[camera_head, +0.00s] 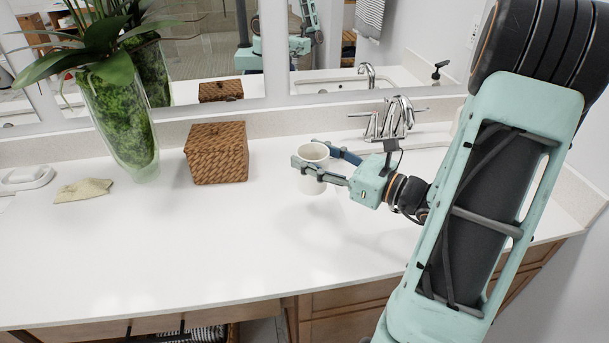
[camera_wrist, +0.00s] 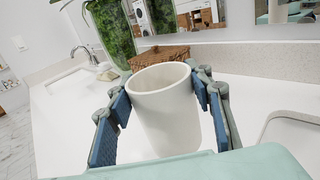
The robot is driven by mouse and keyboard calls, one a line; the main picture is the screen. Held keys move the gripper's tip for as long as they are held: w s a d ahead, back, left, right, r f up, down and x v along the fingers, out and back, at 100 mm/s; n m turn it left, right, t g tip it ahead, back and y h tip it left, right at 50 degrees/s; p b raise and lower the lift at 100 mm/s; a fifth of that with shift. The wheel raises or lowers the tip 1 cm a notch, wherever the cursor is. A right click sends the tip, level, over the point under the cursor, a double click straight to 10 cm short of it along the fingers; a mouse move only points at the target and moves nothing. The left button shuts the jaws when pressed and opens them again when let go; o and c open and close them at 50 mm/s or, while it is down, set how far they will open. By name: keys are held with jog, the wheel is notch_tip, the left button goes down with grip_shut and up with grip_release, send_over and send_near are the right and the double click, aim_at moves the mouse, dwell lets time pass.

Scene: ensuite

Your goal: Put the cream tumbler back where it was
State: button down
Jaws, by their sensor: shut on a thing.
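The cream tumbler (camera_head: 313,178) is upright at the white counter, right of the wicker box in the head view. It also shows in the wrist view (camera_wrist: 165,108), its open rim towards the top. My gripper (camera_head: 326,164) reaches in from the right with one finger on each side of the tumbler, and it is shut on it. In the wrist view the blue finger pads of my gripper (camera_wrist: 160,120) flank the tumbler's walls. Whether the tumbler's base touches the counter I cannot tell.
A woven box (camera_head: 217,153) and a glass vase with a plant (camera_head: 122,120) stand left of the tumbler. A folded cloth (camera_head: 83,190) and a white dish (camera_head: 27,178) lie farther left. A chrome faucet (camera_head: 395,118) is behind my gripper. The counter's front middle (camera_head: 200,245) is clear.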

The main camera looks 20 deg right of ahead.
jog(key=w+f, duration=0.1)
jog(key=f, duration=0.1)
jog(key=w+f, duration=0.1)
jog(key=shift+w+a, duration=0.25)
jog(key=shift+w, duration=0.05)
jog(key=shift+w+f+b, duration=0.15)
jog(key=shift+f+b, duration=0.05)
jog(key=shift+f, duration=0.75)
jog(key=shift+w+f+b, duration=0.15)
jog(key=shift+f+b, duration=0.05)
jog(key=shift+f, duration=0.75)
jog(key=shift+f, duration=0.1)
jog(key=c, duration=1)
grip_release()
jog(key=shift+o, duration=0.2)
jog(key=v, duration=1.2)
jog(key=shift+a, duration=0.1)
